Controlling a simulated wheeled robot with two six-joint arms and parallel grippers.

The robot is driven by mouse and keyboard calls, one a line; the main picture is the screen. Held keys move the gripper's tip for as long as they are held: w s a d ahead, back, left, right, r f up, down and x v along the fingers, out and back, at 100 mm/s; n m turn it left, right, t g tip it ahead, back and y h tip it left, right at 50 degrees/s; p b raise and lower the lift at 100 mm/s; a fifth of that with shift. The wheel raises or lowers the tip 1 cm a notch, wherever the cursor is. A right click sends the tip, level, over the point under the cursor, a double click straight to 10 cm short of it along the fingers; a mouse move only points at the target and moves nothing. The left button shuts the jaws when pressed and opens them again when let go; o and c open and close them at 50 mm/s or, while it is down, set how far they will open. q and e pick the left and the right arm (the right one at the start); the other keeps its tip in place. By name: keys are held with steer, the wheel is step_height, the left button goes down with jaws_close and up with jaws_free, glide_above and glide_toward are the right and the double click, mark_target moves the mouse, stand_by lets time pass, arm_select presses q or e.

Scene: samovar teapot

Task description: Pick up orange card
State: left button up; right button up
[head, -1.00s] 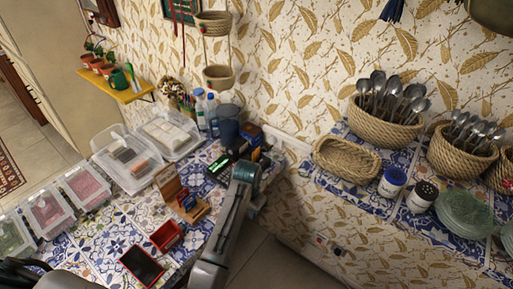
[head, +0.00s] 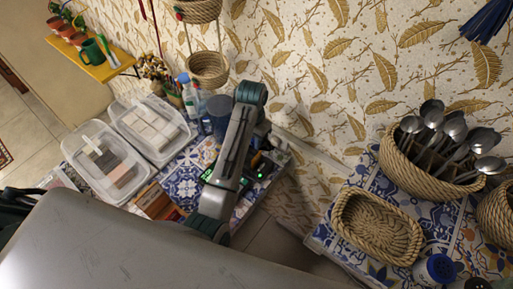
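I cannot make out a clear orange card. A small orange-brown piece (head: 125,176) lies in a clear plastic box (head: 104,165) on the tiled table, but I cannot tell whether it is a card. My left gripper (head: 243,183) is over the far right part of the table, mostly hidden behind its own arm link, with green lights showing on either side. Its fingertips are not visible, so I cannot see whether it holds anything. My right gripper is not in view.
Another clear box (head: 152,128), bottles (head: 190,98) and a dark blue container (head: 220,112) stand at the back of the table. A wooden holder (head: 153,199) is partly hidden by my grey arm link. Right, a shelf bears an empty basket (head: 378,226) and a spoon basket (head: 432,172).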

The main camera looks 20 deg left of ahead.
mark_target(256, 157)
arm_select(q)
steer(key=f+p, duration=0.1)
steer(key=f, duration=0.1)
steer(key=d+f+p, duration=0.1)
steer(key=f, duration=0.2)
steer(key=f+p, duration=0.1)
steer(key=f, duration=0.2)
steer(key=shift+s+d, duration=0.3)
steer(key=shift+s, duration=0.1)
steer(key=shift+f+p, duration=0.35)
steer(key=shift+f, duration=0.25)
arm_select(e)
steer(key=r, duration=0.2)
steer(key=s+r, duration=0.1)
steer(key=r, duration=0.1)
arm_select(q)
steer(key=shift+w, duration=0.1)
jaws_close()
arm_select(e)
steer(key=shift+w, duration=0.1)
